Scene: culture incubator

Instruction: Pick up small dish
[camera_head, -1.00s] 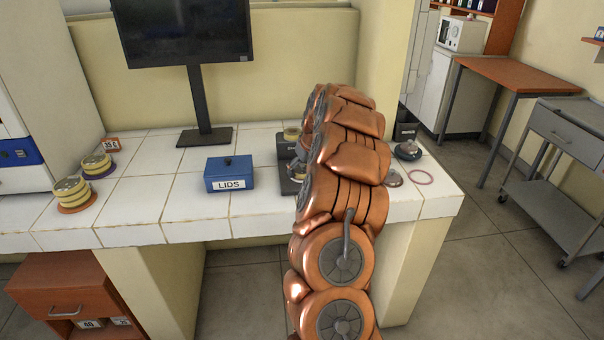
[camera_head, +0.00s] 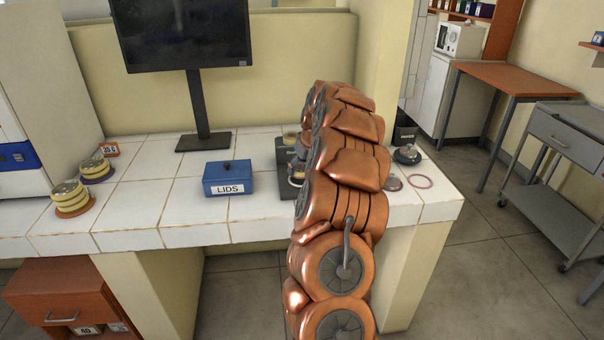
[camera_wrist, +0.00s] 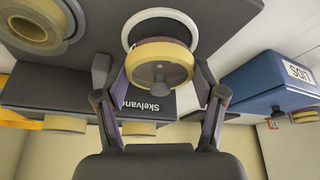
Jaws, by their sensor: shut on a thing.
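The small dish (camera_wrist: 160,62), round with a yellow band and a greyish face with a central knob, sits between the two fingers of my gripper (camera_wrist: 160,78) in the wrist view. The fingers are shut on its sides. A pale ring (camera_wrist: 152,22) shows just behind it, against a dark surface. In the head view my copper arm hides most of the gripper and the dish.
A dark device (camera_wrist: 150,104) lettered "Skelvane" is close by. The blue LIDS box (camera_head: 228,178) stands left of it on the white tiled bench (camera_head: 150,215). Yellow dish stacks (camera_head: 70,195) stand far left. A monitor (camera_head: 185,35) is behind.

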